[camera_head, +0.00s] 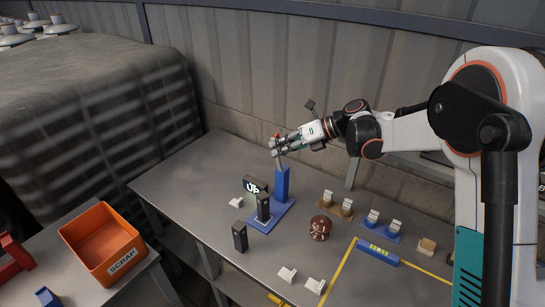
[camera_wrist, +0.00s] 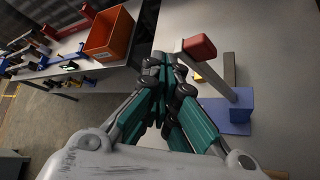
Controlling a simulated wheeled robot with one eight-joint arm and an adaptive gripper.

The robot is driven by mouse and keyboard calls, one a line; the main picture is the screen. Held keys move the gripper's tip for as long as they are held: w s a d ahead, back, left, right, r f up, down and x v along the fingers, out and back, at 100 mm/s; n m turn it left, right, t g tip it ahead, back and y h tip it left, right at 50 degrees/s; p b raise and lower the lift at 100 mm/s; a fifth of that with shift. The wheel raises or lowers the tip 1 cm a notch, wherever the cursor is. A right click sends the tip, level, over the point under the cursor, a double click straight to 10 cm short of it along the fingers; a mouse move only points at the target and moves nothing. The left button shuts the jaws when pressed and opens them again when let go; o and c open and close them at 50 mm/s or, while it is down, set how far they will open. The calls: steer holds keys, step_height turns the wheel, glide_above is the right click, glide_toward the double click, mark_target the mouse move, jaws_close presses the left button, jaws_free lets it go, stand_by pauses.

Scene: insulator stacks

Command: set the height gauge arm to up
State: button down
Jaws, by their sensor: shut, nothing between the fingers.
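The height gauge has a blue post (camera_head: 282,184) on a flat blue base (camera_head: 262,222). Its grey arm with a red end (camera_head: 277,136) rises steeply from the top of the post. A dark sign (camera_head: 255,186) reading "UP" in lit letters stands by the base. In the wrist view the red end (camera_wrist: 199,47) and the grey arm (camera_wrist: 212,79) lie just right of my fingertips. My gripper (camera_head: 274,147) is shut and empty, close beside the raised arm. I cannot tell whether it touches the arm. The blue base (camera_wrist: 229,117) shows at the right of the wrist view.
A dark upright block (camera_head: 263,207) stands on the gauge base and another (camera_head: 240,237) beside it. A brown insulator (camera_head: 320,228), small white pieces (camera_head: 287,274) and a blue level (camera_head: 378,252) lie to the right. An orange scrap bin (camera_head: 104,243) stands at left.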

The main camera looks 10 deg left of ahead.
steer(key=shift+w+d+r, duration=0.25)
steer(key=shift+w+d, duration=0.05)
steer(key=shift+w, duration=0.4)
steer(key=shift+w+d+r, duration=0.2)
steer(key=shift+w+d, duration=0.1)
steer(key=shift+w, duration=0.4)
steer(key=shift+d+r, duration=0.1)
